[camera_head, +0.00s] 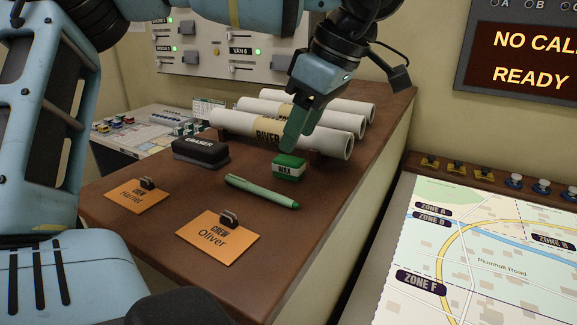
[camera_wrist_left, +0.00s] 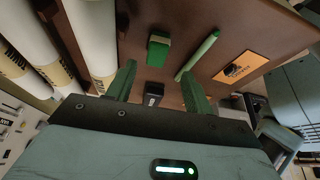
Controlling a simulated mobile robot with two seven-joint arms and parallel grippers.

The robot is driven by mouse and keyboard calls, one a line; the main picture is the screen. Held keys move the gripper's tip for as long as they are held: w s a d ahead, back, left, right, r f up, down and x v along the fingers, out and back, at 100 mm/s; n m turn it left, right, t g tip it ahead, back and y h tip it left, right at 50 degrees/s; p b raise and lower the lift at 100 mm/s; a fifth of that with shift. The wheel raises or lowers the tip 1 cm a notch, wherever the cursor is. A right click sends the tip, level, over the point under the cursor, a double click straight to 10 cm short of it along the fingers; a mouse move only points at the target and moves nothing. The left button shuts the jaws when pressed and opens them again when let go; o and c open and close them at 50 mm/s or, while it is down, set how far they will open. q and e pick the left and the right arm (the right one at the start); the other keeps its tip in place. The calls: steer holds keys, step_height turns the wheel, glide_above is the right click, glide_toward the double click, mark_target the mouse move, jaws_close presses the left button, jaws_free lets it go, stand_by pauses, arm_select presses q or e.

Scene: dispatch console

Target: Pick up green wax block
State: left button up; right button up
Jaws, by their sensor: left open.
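The green wax block (camera_head: 289,168), with a white label reading WAX, sits on the brown desk top (camera_head: 330,200). My left gripper (camera_head: 293,143) is above and just behind it, pointing down, in the head view. In the left wrist view the gripper (camera_wrist_left: 160,85) has its two green fingers spread wide with nothing between them. The wax block (camera_wrist_left: 158,50) lies past the fingertips there, nearer the left finger, apart from both. My right gripper is not visible.
A green marker (camera_head: 262,192) lies in front of the block, and a black eraser (camera_head: 201,152) is left of it. Rolled paper tubes (camera_head: 310,128) lie behind. Two orange crew cards (camera_head: 218,240) are at the front. The desk's right edge is close.

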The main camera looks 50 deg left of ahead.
mark_target(288, 158)
arm_select(q)
steer(key=x, duration=0.3)
steer(key=p+x, duration=0.1)
steer(key=x, duration=0.1)
steer(key=shift+w+a, duration=0.15)
steer(key=shift+w, duration=0.15)
steer(key=shift+c, duration=0.9)
steer(key=c, duration=0.9)
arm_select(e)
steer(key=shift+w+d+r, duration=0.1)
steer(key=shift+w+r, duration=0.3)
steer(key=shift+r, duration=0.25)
arm_select(q)
steer(key=shift+r, duration=0.1)
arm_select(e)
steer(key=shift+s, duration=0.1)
